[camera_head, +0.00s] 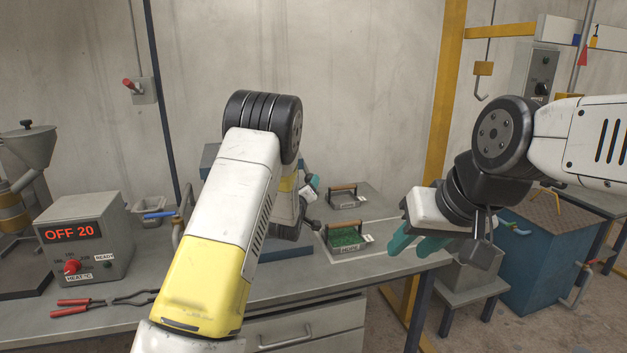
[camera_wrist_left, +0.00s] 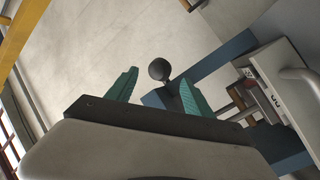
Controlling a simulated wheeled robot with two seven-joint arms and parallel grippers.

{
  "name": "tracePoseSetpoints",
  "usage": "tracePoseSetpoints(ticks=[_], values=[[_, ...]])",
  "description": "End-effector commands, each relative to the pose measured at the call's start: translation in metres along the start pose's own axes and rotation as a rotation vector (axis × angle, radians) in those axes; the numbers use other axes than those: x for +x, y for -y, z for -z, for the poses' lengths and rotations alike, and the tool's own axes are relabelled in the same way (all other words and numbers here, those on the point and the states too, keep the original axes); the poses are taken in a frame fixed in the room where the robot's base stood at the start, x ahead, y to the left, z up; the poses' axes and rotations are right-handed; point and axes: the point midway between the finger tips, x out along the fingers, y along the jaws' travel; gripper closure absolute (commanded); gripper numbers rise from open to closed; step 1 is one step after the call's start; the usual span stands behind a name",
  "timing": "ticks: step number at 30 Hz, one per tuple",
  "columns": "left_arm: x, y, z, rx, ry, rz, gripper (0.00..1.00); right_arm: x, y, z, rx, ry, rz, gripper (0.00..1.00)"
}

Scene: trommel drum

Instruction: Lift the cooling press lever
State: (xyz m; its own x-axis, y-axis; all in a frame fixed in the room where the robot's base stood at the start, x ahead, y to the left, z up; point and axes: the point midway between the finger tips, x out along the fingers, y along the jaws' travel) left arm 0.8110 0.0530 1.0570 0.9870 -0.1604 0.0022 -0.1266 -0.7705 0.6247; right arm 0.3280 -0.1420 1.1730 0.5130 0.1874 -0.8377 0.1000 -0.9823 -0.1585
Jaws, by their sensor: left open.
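A round black knob (camera_wrist_left: 159,69), which looks like the end of the press lever, shows in the left wrist view. My left gripper (camera_wrist_left: 158,79) is open, and its two teal fingers frame the knob in that view. I cannot tell whether either finger touches it. In the head view my left arm hides most of the press; a blue-grey part (camera_head: 208,157) shows left of the arm. My right gripper (camera_head: 419,242) hangs over the right end of the bench, with teal fingers low and no object seen in it; its opening is unclear.
A heater box (camera_head: 85,238) reading "OFF 20" and red-handled tongs (camera_head: 85,301) are on the left of the bench. Two wooden-handled trays (camera_head: 347,237) sit right of my left arm, the nearer holding green material. A yellow post (camera_head: 446,110) and blue tank (camera_head: 545,255) stand at right.

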Motion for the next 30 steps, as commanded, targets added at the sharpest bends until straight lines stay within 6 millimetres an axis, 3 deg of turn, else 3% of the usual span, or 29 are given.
tracePoseSetpoints(ticks=[6,12,23,30], values=[[0.037,0.0,0.0,0.002,0.0,-0.001,0.39,0.0,0.0,0.0,0.0,0.0,0.0,0.64],[0.06,-0.001,0.0,0.001,0.0,0.0,0.39,0.0,0.0,0.0,0.0,0.0,0.0,0.64],[0.066,0.0,0.0,0.001,0.001,0.001,0.39,0.0,0.0,0.0,0.0,0.0,0.0,0.64],[0.066,0.0,0.0,0.001,0.001,0.001,0.85,0.0,0.0,0.0,0.0,0.0,0.0,0.64]])
